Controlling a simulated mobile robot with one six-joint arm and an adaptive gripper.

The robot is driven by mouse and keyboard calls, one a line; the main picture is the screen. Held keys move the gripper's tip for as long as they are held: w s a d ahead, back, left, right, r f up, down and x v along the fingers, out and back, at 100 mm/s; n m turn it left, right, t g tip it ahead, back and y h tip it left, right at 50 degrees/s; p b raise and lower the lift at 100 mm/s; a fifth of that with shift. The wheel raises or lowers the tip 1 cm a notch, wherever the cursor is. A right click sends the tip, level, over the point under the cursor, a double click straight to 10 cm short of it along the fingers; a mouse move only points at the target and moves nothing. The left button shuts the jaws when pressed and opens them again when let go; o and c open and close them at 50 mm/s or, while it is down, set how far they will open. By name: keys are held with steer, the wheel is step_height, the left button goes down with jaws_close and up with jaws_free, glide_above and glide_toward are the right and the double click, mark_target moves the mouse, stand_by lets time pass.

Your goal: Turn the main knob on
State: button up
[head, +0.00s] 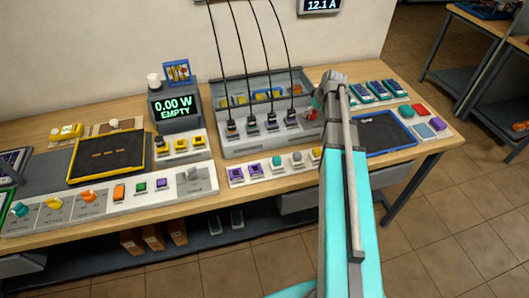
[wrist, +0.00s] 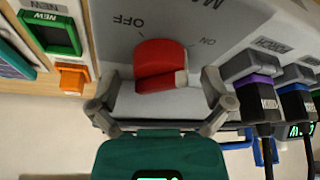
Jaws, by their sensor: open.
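The red main knob (wrist: 160,65) sits on a grey panel in the wrist view, with upside-down OFF and ON labels beside it. Its ridge lies roughly sideways in the picture; I cannot tell surely which label it points to. The knob also shows as a small red part at the right end of the grey charger unit (head: 311,112) in the head view, partly hidden by my arm. My gripper (wrist: 163,105) is open, one finger on each side of the knob in the picture. I cannot tell whether either finger touches it.
Black-cabled plugs (wrist: 262,100) stand close to the right finger in the wrist view. In the head view, a 0.00 W EMPTY display (head: 175,107) and a switch panel (head: 110,202) share the bench.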

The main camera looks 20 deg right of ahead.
steer(key=n, duration=0.2)
steer(key=n+y, duration=0.1)
steer(key=n, duration=0.1)
steer(key=shift+d+g+y, duration=0.1)
steer(key=shift+g+y, duration=0.2)
steer(key=shift+g, duration=0.1)
steer(key=n, duration=0.2)
steer(key=n+g+y, duration=0.1)
steer(key=n, duration=0.2)
steer(key=shift+w+g, duration=0.15)
steer(key=shift+g, duration=0.15)
steer(key=p+v, duration=0.2)
steer(key=v, duration=0.1)
steer(key=shift+p, duration=0.35)
steer(key=p+v, duration=1)
steer(key=v, duration=0.1)
steer(key=s+a+f+m+h+b, duration=0.1)
steer(key=s+a+f+m+b, duration=0.1)
steer(key=a, duration=0.8)
steer(key=s+a+f+m+g+h+b, duration=0.1)
steer(key=s+a+f+m+b, duration=0.2)
steer(key=s+a+m, duration=0.3)
steer(key=s+a+f+m+h+b, duration=0.2)
steer(key=s+a, duration=0.6)
steer(key=a, duration=0.5)
steer(key=shift+a+f+m+g+b, duration=0.35)
steer(key=shift+f+m+g+b, duration=0.1)
steer(key=shift+f+m, duration=0.95)
steer(key=shift+s+r, duration=0.15)
steer(key=shift+s, duration=0.05)
